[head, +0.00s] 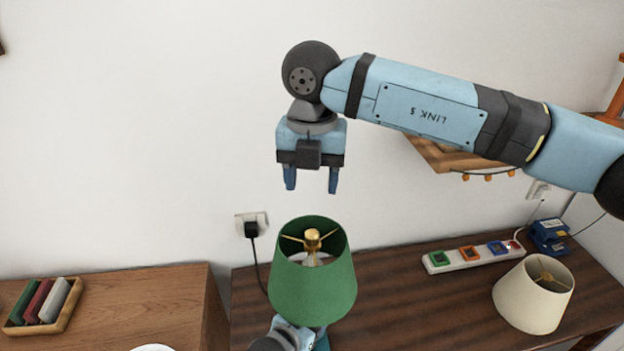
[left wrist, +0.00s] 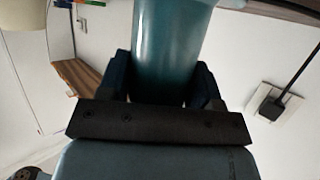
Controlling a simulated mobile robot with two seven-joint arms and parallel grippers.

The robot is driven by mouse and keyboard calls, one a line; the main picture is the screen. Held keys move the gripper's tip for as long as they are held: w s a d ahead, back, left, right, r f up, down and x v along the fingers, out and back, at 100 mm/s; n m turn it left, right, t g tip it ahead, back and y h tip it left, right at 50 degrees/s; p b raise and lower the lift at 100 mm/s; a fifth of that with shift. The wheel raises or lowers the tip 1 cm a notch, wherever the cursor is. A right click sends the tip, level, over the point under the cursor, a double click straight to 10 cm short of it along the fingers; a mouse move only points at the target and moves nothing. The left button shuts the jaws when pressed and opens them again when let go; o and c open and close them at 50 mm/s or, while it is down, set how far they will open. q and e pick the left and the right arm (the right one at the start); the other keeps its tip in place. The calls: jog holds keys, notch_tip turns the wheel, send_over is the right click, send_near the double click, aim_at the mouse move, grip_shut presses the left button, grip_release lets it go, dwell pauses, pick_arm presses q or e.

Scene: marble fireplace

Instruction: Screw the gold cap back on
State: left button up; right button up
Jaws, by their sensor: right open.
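A table lamp with a green shade (head: 312,287) stands on the dark wooden table. A gold cap (head: 312,236) sits at the centre of the gold arms inside the shade's open top; I cannot tell how tightly it is seated. My right gripper (head: 311,187) is open and empty, pointing down above the shade, apart from the cap. My left gripper is at the lower front of the lamp, its fingertips hidden in the head view. In the left wrist view, its fingers (left wrist: 165,85) are on both sides of the lamp's teal body (left wrist: 170,45), closed around it.
A cream-shaded lamp (head: 533,294) stands to the right, in front of a power strip (head: 470,256) with coloured switches and a blue device (head: 549,236). A black plug (head: 251,229) is in the wall socket. A tray (head: 70,318) lies on the left cabinet.

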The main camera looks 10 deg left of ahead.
pick_arm(q)
jog(key=o, duration=0.4)
jog(key=shift+o, duration=0.2)
jog(key=shift+s, duration=0.1)
jog(key=v, duration=1.3)
jog(key=shift+s+a+r+b, duration=0.2)
jog(key=shift+s+b, duration=0.05)
jog(key=shift+b, duration=0.05)
